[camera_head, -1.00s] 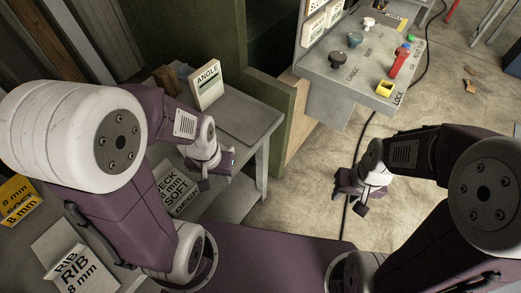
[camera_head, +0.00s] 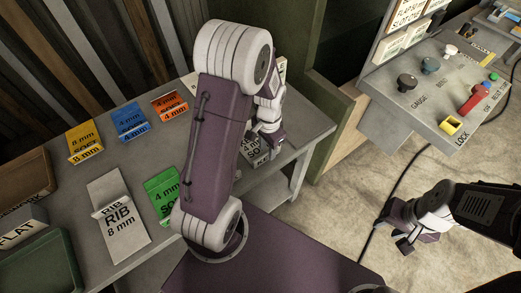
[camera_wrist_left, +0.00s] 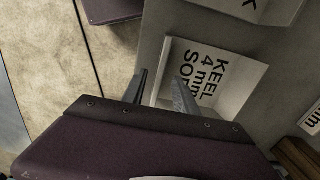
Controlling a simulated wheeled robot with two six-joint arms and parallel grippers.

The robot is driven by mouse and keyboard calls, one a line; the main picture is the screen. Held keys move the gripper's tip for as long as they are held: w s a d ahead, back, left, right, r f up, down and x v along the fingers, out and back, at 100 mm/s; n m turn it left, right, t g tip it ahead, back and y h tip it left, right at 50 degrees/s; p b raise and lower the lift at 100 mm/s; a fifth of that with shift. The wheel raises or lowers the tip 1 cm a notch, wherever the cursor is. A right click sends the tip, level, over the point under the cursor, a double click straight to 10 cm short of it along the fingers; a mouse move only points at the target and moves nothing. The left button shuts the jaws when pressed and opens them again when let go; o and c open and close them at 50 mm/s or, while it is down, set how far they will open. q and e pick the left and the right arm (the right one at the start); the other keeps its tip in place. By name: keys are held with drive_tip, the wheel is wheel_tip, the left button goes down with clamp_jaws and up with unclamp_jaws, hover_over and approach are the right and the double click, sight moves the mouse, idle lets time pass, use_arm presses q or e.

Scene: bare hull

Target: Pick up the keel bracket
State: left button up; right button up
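The keel bracket (camera_wrist_left: 205,75) is a pale folded plate marked "KEEL 4 mm SOFT" in the left wrist view. It lies on the grey bench, just beyond my left fingertips. My left gripper (camera_wrist_left: 160,88) is open, its two fingers apart with nothing held between them. In the head view my left gripper (camera_head: 266,132) hangs over the bench's right part.
The bench holds a rib bracket (camera_head: 118,218), a green bracket (camera_head: 163,192), and yellow (camera_head: 85,141), blue (camera_head: 130,120) and orange (camera_head: 170,104) ones. A green tray (camera_head: 45,268) is at lower left. A control panel (camera_head: 430,90) stands at right. Another pale plate (camera_wrist_left: 262,8) lies near the keel bracket.

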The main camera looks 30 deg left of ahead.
sight(267, 153)
use_arm(q)
drive_tip(key=f, duration=0.2)
drive_tip(key=shift+s+f, duration=0.2)
drive_tip(key=shift+f, duration=0.15)
drive_tip(key=shift+w+f, duration=0.15)
drive_tip(key=shift+f, duration=0.05)
clamp_jaws()
drive_tip(key=shift+r, duration=0.1)
idle(0.8)
